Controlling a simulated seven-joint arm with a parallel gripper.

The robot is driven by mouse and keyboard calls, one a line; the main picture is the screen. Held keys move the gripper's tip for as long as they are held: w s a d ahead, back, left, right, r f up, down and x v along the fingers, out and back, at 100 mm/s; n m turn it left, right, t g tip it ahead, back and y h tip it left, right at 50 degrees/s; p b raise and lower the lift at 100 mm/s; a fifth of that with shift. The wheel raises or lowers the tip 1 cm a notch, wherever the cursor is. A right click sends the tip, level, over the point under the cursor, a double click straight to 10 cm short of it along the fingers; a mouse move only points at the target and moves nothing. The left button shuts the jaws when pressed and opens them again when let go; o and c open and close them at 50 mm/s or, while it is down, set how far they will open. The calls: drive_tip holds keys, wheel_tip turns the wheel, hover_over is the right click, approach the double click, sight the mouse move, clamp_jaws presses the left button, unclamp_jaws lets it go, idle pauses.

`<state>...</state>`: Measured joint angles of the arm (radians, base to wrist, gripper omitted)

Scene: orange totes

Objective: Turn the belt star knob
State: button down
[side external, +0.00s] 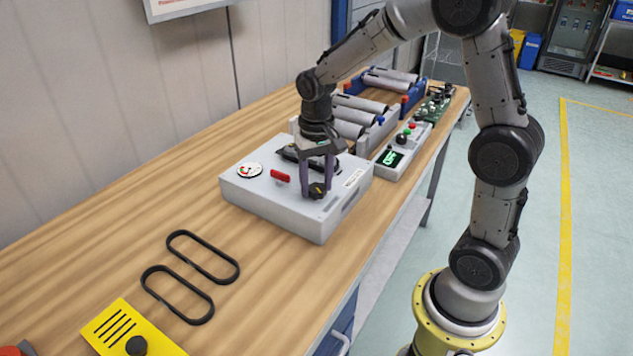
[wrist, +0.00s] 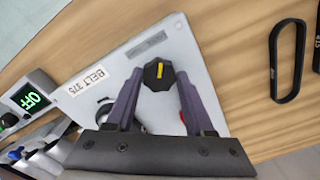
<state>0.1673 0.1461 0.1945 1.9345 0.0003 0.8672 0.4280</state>
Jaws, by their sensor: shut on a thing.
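The belt star knob (wrist: 158,76) is black with a yellow mark and sits on top of a light grey box (side external: 275,208). In the side external view the knob (side external: 317,190) is at the box's front right. My gripper (side external: 316,184) points down over the box, with its fingers at the knob. In the wrist view my gripper (wrist: 158,84) has one purple finger on each side of the knob, shut on it. The yellow mark runs nearly up and down in that view.
The box also bears a red handle (side external: 280,176), a round dial (side external: 249,170) and a BELT 375 label (wrist: 90,83). A control panel reading OFF (side external: 389,158) and grey rollers (side external: 360,104) stand behind. Black belts (side external: 203,257) and a yellow plate (side external: 130,330) lie in front.

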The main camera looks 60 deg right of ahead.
sight(316, 187)
drive_tip(key=m, duration=0.7)
drive_tip(key=shift+r, duration=0.1)
drive_tip(key=shift+w, duration=0.1)
idle(0.5)
drive_tip(key=shift+c, duration=1.4)
unclamp_jaws()
wheel_tip(316, 187, up, 14)
